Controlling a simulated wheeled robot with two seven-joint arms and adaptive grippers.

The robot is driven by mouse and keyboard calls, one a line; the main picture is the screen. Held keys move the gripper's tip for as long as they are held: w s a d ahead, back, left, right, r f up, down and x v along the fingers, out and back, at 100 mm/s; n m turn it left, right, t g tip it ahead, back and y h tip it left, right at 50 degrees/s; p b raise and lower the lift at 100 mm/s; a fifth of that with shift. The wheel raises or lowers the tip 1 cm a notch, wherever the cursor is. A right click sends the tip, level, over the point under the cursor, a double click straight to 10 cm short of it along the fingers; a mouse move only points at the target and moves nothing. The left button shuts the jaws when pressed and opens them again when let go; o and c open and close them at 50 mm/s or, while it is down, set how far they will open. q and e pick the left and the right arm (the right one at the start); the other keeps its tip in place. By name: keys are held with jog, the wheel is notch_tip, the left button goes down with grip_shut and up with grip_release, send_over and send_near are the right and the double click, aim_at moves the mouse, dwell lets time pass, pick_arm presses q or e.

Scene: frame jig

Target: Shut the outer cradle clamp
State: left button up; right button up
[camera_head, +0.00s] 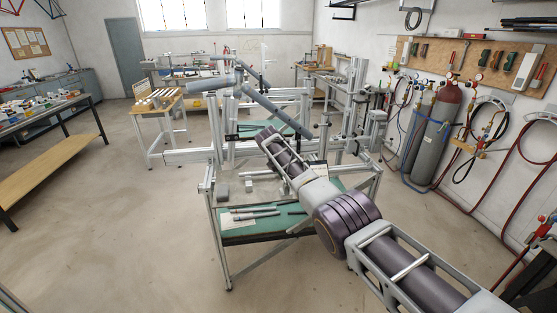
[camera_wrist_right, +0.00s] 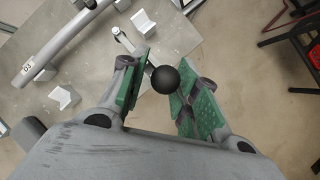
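In the right wrist view, a black ball knob (camera_wrist_right: 165,80) sits between the two green-padded fingers of my right gripper (camera_wrist_right: 166,95). The gripper is open around the knob, and I cannot tell whether either finger touches it. A pale metal clamp arm (camera_wrist_right: 126,42) lies just beyond the left finger, on the edge of a grey plate (camera_wrist_right: 90,65). Its link to the knob is partly hidden by that finger. In the head view my right arm reaches over the jig frame (camera_head: 215,200) from the lower right, and its gripper cannot be made out. My left gripper is not in view.
A grey tube (camera_wrist_right: 60,42) marked with letters lies across the plate, with pale V-shaped blocks (camera_wrist_right: 65,96) beside it. In the head view a green shelf (camera_head: 240,232) sits low in the frame. Gas cylinders (camera_head: 433,135) stand right; open floor lies left.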

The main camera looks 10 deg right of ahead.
jog(key=v, duration=1.1)
dwell(0.3)
jog(key=shift+c, duration=0.5)
